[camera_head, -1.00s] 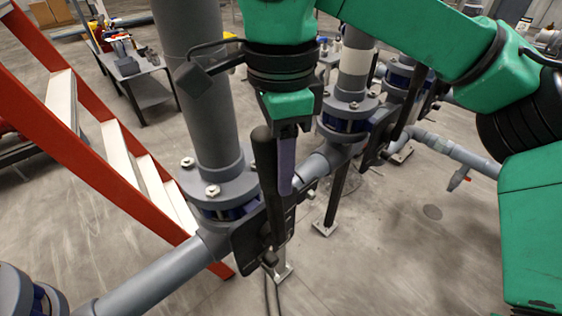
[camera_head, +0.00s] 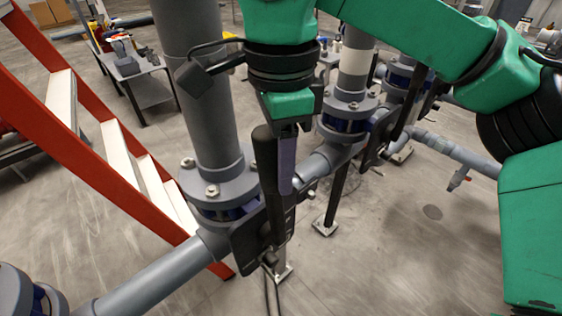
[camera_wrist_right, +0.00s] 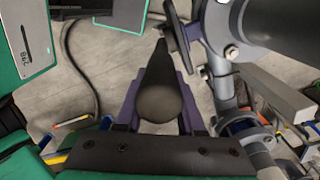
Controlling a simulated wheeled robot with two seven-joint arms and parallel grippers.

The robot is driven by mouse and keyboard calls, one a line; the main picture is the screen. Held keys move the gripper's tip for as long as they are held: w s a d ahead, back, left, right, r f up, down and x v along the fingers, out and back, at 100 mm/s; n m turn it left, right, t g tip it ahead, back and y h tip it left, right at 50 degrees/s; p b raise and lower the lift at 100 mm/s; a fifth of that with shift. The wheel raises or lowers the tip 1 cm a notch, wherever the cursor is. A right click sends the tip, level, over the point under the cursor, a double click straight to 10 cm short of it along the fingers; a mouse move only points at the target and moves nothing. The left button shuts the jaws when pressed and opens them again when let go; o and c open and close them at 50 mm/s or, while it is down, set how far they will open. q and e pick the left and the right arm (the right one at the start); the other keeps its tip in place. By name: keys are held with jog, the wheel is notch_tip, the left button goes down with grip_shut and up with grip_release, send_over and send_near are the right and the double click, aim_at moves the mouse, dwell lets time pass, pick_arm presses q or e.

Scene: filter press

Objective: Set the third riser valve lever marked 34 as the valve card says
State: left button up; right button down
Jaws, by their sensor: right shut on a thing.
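A black valve lever (camera_head: 264,160) stands up in the picture in front of the nearest grey riser (camera_head: 195,85), above a dark valve body (camera_head: 247,242) on the pipe. My right gripper (camera_head: 285,165) is shut on this lever; one purple finger shows along its right side. In the right wrist view the rounded lever end (camera_wrist_right: 165,98) sits between both purple fingers of the right gripper (camera_wrist_right: 160,112). No number 34 can be read on the lever, and I see no readable valve card. My left gripper is not in view.
An orange ladder (camera_head: 95,150) stands close on the left. A second flanged riser (camera_head: 352,75) stands behind my right gripper. A grey horizontal pipe (camera_head: 150,280) runs across the foreground. A grey cart (camera_head: 145,90) stands farther back.

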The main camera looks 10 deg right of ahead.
jog(key=shift+r, duration=0.1)
dwell(0.3)
jog(key=shift+s+a+t+h, duration=0.2)
jog(key=shift+a+t+h, duration=0.1)
jog(key=shift+a, duration=0.15)
jog(key=s+a+f+t+h+p, duration=0.2)
jog(key=s+a+f+t+h, duration=0.1)
jog(key=a, duration=0.5)
jog(key=shift+s+a+f+t+h, duration=0.3)
jog(key=shift+s+f+h, duration=0.25)
jog(key=shift+s+h, duration=0.8)
jog(key=shift+s+y, duration=0.3)
jog(key=shift+y, duration=0.05)
